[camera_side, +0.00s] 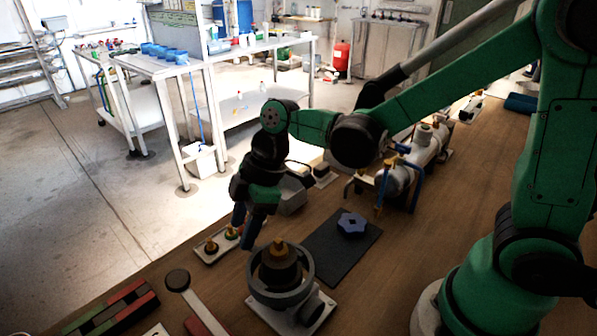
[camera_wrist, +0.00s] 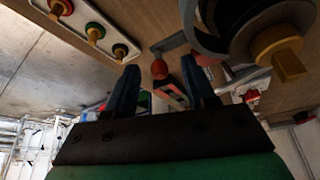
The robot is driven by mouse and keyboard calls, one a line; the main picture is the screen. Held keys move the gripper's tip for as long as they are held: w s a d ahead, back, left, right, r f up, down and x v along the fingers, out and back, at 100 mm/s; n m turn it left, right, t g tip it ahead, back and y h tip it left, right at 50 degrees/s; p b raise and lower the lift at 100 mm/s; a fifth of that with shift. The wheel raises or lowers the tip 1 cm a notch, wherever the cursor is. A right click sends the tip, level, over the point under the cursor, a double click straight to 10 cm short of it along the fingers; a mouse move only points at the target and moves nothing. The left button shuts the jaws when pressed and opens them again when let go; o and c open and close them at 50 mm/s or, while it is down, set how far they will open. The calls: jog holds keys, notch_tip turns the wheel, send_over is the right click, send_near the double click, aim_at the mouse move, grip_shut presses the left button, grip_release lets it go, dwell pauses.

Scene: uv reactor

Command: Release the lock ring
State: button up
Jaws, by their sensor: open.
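My gripper (camera_side: 244,230) points down beside the round grey fixture, at its upper left in the side view. In the wrist view my gripper (camera_wrist: 160,68) has its two fingers apart, with nothing clearly held between them. The grey fixture (camera_side: 283,297) has an open collar around a dark core with a yellow-orange top (camera_side: 279,250). The collar (camera_wrist: 190,22) and yellow-orange block (camera_wrist: 288,64) show at the upper right in the wrist view. A blue lobed ring-like piece (camera_side: 352,224) lies on a dark mat. I cannot tell which part is the lock ring.
A pale plate with coloured knobs (camera_side: 208,257) lies beside my gripper. The dark mat (camera_side: 330,262) is right of the fixture. A horizontal cylinder with blue and orange parts (camera_side: 427,148) stands behind. Red and green bars (camera_side: 122,308) and a dark round-ended tool (camera_side: 178,281) lie front left.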

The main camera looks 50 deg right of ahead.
grip_shut()
dwell(1.4)
